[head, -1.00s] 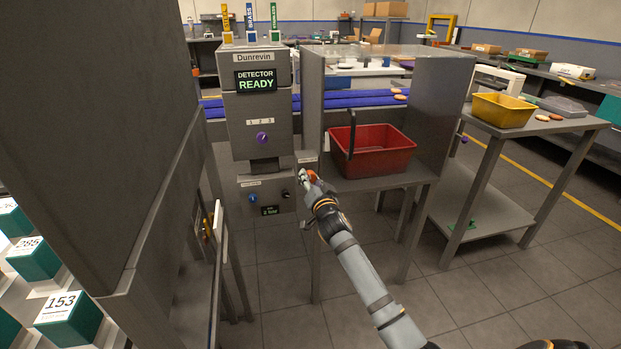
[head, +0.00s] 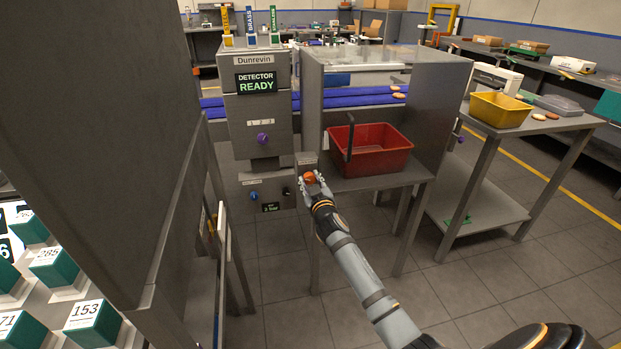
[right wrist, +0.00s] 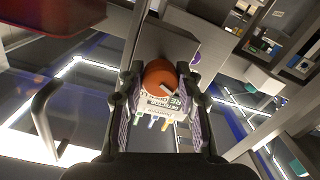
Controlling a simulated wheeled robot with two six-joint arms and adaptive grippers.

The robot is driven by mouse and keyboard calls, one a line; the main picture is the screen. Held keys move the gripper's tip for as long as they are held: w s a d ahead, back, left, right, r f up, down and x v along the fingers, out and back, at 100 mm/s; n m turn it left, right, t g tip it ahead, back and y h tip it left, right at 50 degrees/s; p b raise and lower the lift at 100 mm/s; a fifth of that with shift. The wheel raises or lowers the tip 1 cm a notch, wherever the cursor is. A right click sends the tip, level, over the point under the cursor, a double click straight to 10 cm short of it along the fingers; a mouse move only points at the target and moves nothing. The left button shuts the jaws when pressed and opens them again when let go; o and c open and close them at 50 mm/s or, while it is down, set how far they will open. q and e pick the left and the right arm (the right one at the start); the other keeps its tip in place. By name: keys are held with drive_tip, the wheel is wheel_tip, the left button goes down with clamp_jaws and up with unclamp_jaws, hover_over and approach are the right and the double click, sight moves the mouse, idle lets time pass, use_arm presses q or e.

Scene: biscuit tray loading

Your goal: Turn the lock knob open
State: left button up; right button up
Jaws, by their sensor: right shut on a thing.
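The lock knob (head: 309,177) is round and orange-red, at the front of a small grey box (head: 307,160) just left of the red crate. My right gripper (head: 311,183) has a finger on each side of it and is shut on it. In the right wrist view, the knob (right wrist: 158,76) sits between the two fingers (right wrist: 160,92), with a pale bar mark on its face. The fingers hide its sides. My left gripper is in neither view.
The detector cabinet (head: 256,110) reads "DETECTOR READY" and stands left of the knob. Numbered teal blocks (head: 95,322) lie at lower left. Open floor lies at lower right.

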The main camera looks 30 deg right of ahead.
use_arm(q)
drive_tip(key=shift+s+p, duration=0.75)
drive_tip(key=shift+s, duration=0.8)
use_arm(e)
drive_tip(key=shift+n, duration=2.4)
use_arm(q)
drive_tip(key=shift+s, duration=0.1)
use_arm(e)
drive_tip(key=o, duration=1.2)
drive_tip(key=shift+c, duration=0.2)
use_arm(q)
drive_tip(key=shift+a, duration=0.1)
use_arm(e)
drive_tip(key=shift+s, duration=0.3)
drive_tip(key=v, duration=1.1)
drive_tip(key=shift+s+a, duration=0.2)
